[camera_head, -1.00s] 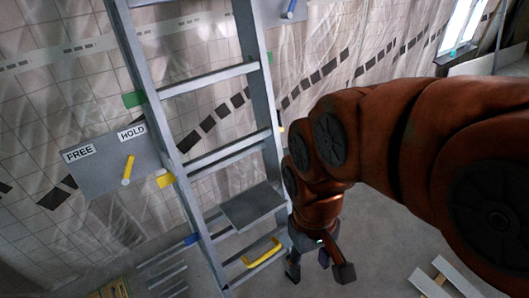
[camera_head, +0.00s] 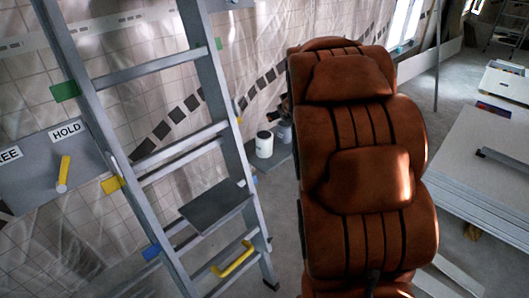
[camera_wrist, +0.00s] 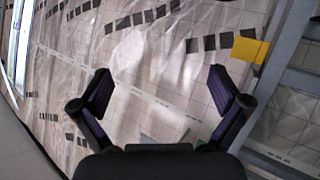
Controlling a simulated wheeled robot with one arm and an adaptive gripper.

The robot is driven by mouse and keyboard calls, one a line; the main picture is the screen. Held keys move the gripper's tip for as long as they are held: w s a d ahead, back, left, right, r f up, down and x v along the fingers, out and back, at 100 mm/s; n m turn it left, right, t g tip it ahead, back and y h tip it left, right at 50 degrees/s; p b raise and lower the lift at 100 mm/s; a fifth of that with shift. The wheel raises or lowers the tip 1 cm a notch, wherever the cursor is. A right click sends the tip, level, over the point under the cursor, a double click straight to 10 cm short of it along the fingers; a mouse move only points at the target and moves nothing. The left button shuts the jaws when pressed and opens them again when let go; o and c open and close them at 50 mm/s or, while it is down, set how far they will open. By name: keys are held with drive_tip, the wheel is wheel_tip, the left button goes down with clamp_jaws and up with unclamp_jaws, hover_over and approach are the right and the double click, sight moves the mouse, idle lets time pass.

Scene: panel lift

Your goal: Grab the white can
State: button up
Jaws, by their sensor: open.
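The white can does not show in the wrist view. The head view does not clearly show my gripper, so its distance from the can cannot be told.
A grey ladder (camera_head: 153,172) stands left of the can, with a grey tray (camera_head: 215,205) and a yellow handle (camera_head: 233,260). A lever panel (camera_head: 45,160) is behind it. Stacked boards (camera_head: 480,160) lie at right. The wrist view faces the sheeted, tiled wall (camera_wrist: 150,60).

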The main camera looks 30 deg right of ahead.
drive_tip(key=w+d+f+n+t+y+b, duration=0.3)
drive_tip(key=w+f+t+y+b, duration=0.15)
drive_tip(key=f, duration=0.25)
drive_tip(key=n+t+y+b, duration=0.1)
drive_tip(key=n+y+b, duration=0.1)
drive_tip(key=y+b, duration=0.3)
approach(257, 133)
drive_tip(key=d, duration=0.1)
drive_tip(key=w+d+y+p, duration=0.1)
drive_tip(key=shift+d+f, duration=0.25)
drive_tip(key=shift+d, duration=0.15)
drive_tip(key=shift+s+a+f+y, duration=0.25)
drive_tip(key=shift+s+y, duration=0.1)
drive_tip(key=shift+y, duration=0.4)
drive_tip(key=shift+x, duration=1.3)
drive_tip(key=x, duration=0.3)
drive_tip(key=shift+w+a+f, duration=0.2)
drive_tip(key=shift+w+a, duration=0.35)
drive_tip(key=shift+w, duration=0.4)
